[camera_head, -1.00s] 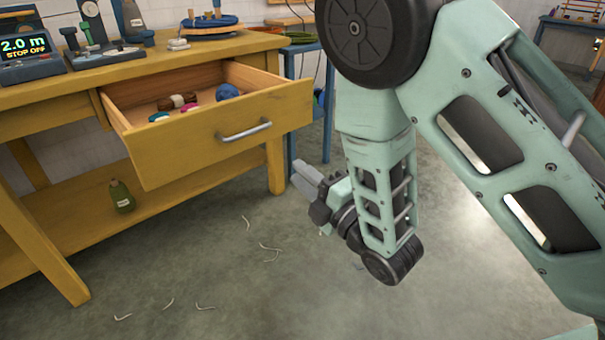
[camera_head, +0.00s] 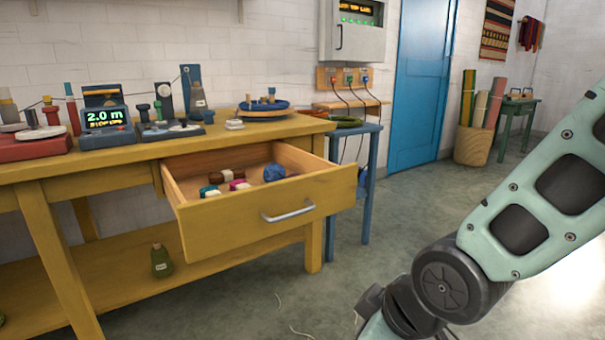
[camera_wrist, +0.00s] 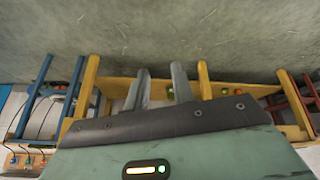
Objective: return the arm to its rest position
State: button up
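My arm (camera_head: 520,220) reaches in from the right edge of the head view and bends down to a dark joint at the lower right. My gripper is not clearly visible in that view; the bottom edge cuts off the lower arm. In the wrist view my gripper (camera_wrist: 159,72) shows two grey fingers with a gap between them. It is open and holds nothing. The fingers point towards the floor (camera_wrist: 160,30), with the yellow bench behind them.
The yellow bench (camera_head: 110,172) has an open drawer (camera_head: 245,220) holding several small skeins, including a blue one (camera_head: 274,172). A blue stand (camera_head: 366,200) is beside it. A green bottle (camera_head: 161,262) is on the lower shelf. Floor between bench and arm is clear except for thread scraps.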

jog(key=s+d+r+m+g+h, duration=0.2)
jog(key=s+d, duration=0.1)
jog(key=s, duration=0.3)
jog(key=s+d+r+m+g+h, duration=0.1)
jog(key=s+d+r+g, duration=0.15)
jog(key=s, duration=0.25)
notch_tip(320, 180, up, 37)
jog(key=p, duration=3.8)
jog(key=shift+s, duration=0.3)
